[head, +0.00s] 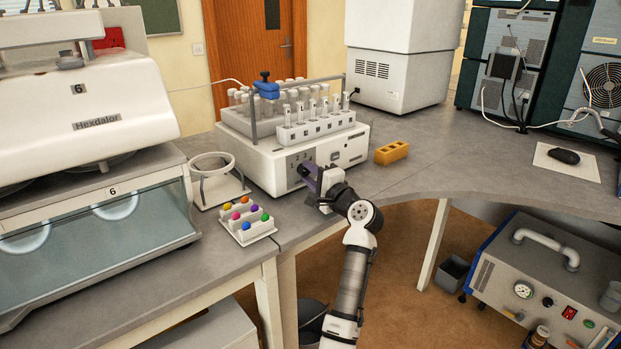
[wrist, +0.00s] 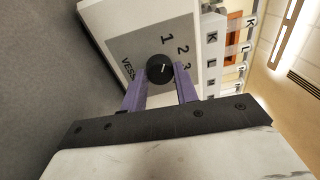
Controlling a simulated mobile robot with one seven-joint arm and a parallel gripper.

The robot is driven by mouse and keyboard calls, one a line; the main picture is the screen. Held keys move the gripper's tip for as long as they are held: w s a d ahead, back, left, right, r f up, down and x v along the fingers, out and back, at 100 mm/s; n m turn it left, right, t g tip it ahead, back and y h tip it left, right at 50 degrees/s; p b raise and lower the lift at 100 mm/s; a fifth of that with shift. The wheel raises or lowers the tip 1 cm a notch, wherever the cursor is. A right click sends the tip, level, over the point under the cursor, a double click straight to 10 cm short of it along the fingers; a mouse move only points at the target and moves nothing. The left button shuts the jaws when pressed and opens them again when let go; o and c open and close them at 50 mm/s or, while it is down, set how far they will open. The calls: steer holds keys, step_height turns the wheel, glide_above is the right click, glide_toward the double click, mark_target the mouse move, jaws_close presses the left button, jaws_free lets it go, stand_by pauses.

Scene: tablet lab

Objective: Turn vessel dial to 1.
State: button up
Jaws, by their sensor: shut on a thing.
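The vessel dial (wrist: 160,70) is a round black knob with a short white mark, on a grey panel (wrist: 135,45) printed 1, 2, 3 and part of a word starting "VESS". The mark is small, and I cannot tell for sure which number it points to. My gripper (wrist: 160,84) has its two purple fingers on either side of the knob, shut on it. In the head view, my gripper (head: 311,178) is at the front of the white machine (head: 265,168) and hides the dial there.
A rack of tubes (head: 316,128) stands on the machine.

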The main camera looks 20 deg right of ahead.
steer(key=o, duration=1)
steer(key=shift+c, duration=0.2)
steer(key=b+v, duration=0.2)
steer(key=v, duration=1.2)
steer(key=shift+d, duration=0.1)
